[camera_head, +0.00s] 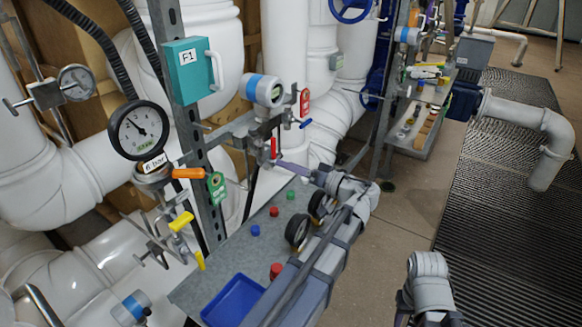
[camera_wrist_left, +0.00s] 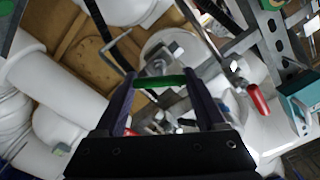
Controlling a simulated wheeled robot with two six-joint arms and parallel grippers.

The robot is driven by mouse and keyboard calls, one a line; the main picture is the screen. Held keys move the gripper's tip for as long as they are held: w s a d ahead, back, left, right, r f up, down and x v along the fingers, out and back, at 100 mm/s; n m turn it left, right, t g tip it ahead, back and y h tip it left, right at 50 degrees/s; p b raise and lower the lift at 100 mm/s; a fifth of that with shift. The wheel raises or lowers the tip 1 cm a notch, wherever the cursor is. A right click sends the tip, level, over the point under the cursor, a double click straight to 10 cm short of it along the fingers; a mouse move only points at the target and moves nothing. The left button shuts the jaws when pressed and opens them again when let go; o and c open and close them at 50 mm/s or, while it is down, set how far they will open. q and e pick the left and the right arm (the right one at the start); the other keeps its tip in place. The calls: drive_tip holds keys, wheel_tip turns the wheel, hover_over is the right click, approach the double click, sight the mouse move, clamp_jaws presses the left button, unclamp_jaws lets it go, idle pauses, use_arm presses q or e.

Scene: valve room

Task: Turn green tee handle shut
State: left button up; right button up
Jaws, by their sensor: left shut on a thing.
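The green tee handle (camera_wrist_left: 162,81) shows in the left wrist view as a short green bar lying crosswise between my fingertips. My left gripper (camera_head: 279,164) reaches leftward in the head view to the small pipework behind the bench. It is shut on the green handle, with one dark purple finger at each end of the bar, as the left wrist view (camera_wrist_left: 160,84) shows. In the head view I cannot make out the handle, which is hidden at the fingertips. My right arm shows at the bottom right; its gripper (camera_head: 404,306) is mostly cut off, its opening unclear.
A red lever (camera_head: 273,148) stands close to my left fingertips; a red lever (camera_wrist_left: 257,99) also shows in the wrist view. A blue-banded transmitter (camera_head: 262,90) is above. Floor lies free at right.

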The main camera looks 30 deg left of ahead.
use_arm(q)
drive_tip(key=m, duration=0.5)
drive_tip(key=shift+w+f+m, duration=0.1)
drive_tip(key=shift+f+m, duration=0.05)
drive_tip(key=shift+m, duration=0.15)
drive_tip(key=m, duration=0.4)
drive_tip(key=shift+m, duration=0.3)
drive_tip(key=shift+f, duration=0.1)
drive_tip(key=o, duration=1.3)
drive_tip(key=shift+d, duration=0.15)
drive_tip(key=d, duration=0.7)
drive_tip(key=shift+s+d, duration=0.25)
drive_tip(key=shift+s, duration=0.05)
drive_tip(key=shift+d, duration=0.1)
